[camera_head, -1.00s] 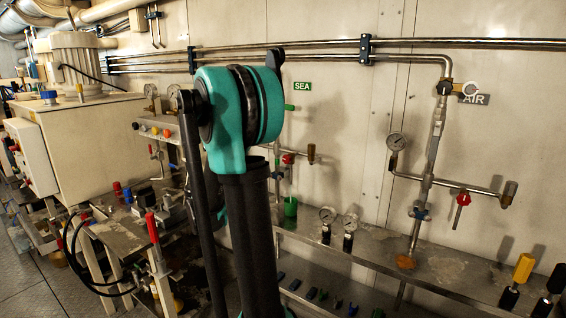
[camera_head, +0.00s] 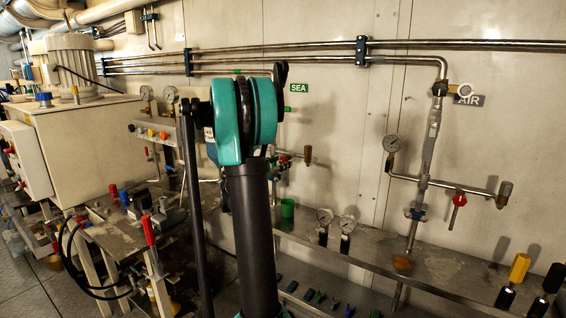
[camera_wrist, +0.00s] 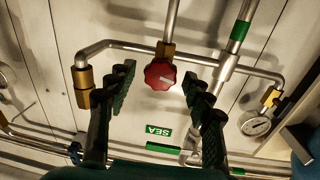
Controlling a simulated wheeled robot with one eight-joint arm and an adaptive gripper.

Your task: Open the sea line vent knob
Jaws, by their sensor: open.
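The red sea line vent knob (camera_wrist: 160,74) has a pale mark on its face and sits on a brass fitting of a steel branch pipe. In the wrist view it lies between the two fingers of my gripper (camera_wrist: 160,88), seen through the gap. The fingers are open, one on each side, and hold nothing. I cannot tell how far they are from the knob in depth. A green SEA label (camera_wrist: 158,131) shows upside down in the wrist view and upright in the head view (camera_head: 299,88). In the head view my arm hides most of this area.
A brass end fitting (camera_wrist: 83,88) is left of the knob and a gauge (camera_wrist: 256,125) is at right in the wrist view. The AIR line has its own red handle (camera_head: 459,199). A steel shelf (camera_head: 380,262) with gauges and handles runs below the wall pipes.

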